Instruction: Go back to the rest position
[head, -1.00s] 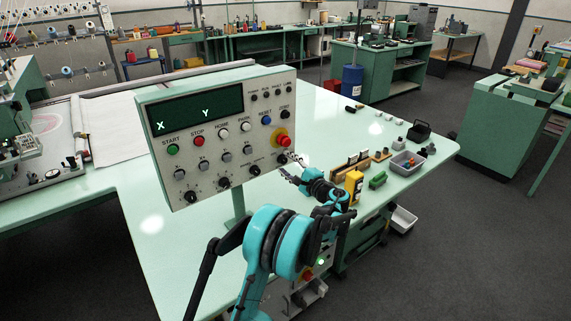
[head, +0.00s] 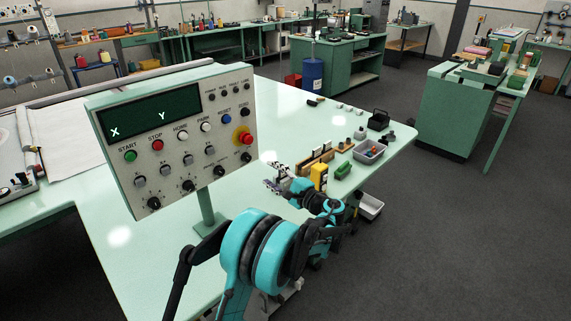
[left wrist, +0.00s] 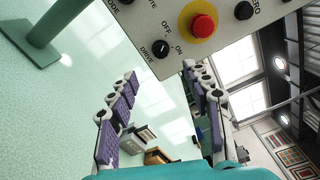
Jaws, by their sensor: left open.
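The control panel (head: 175,135) stands on a green post (head: 207,210) on the pale green table (head: 130,265). It has a dark X Y display, several buttons and knobs, and a red emergency stop (head: 246,139) on a yellow ring. My left gripper (head: 270,175) is open and empty, just off the panel's lower right corner, above the table. In the left wrist view its purple-padded fingers (left wrist: 160,75) are spread with nothing between them, and the red stop button (left wrist: 202,26) and DRIVE knob (left wrist: 160,49) show beyond. My right gripper is not in view.
Close by on the table are a yellow block (head: 319,176), a green block (head: 343,170), a grey bin (head: 369,153) with small coloured parts and a black caddy (head: 378,120). A blue barrel (head: 312,75) stands beyond. The dark floor at right (head: 440,220) is clear.

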